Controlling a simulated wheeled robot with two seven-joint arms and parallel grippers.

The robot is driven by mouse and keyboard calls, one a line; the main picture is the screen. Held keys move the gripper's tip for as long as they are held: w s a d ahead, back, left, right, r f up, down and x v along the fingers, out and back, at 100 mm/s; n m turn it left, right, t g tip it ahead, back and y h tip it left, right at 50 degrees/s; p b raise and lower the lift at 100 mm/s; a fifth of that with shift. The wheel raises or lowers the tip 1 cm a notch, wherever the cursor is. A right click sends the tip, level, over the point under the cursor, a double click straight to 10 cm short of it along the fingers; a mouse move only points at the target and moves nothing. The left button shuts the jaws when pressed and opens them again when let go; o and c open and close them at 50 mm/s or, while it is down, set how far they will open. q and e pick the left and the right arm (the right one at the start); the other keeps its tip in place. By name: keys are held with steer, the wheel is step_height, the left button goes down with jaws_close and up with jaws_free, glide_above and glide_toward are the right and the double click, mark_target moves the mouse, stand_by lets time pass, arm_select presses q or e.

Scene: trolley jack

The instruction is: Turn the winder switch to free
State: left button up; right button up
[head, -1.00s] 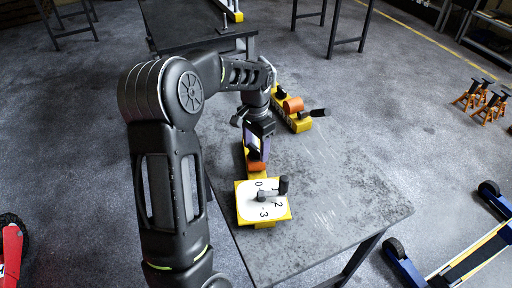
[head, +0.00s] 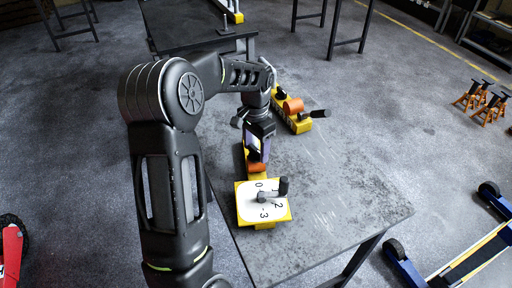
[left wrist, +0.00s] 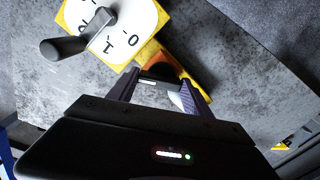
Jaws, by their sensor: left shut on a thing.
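A yellow winder unit with a white numbered dial plate (head: 248,206) lies on the grey table. A black crank handle (head: 283,187) stands over the dial; it also shows in the left wrist view (left wrist: 66,47). Behind the plate, on the same yellow body, is an orange part (head: 257,168) with a small black switch (head: 252,153). My left gripper (head: 257,151) reaches down over this part and is shut on the black switch. In the left wrist view my fingers (left wrist: 160,92) stand around the dark piece beside the orange part; its exact setting is partly hidden.
A second yellow unit (head: 304,125) with an orange drum and black handle lies farther back on the table. The right part of the table (head: 350,195) is clear. A blue trolley jack (head: 408,268) and orange stands (head: 490,105) are on the floor.

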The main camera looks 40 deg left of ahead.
mark_target(256, 150)
arm_select(q)
steer(key=shift+f, duration=0.1)
steer(key=o, duration=1.4)
steer(key=shift+c, duration=0.2)
steer(key=shift+r+b, duration=0.5)
steer(key=shift+r, duration=3.45)
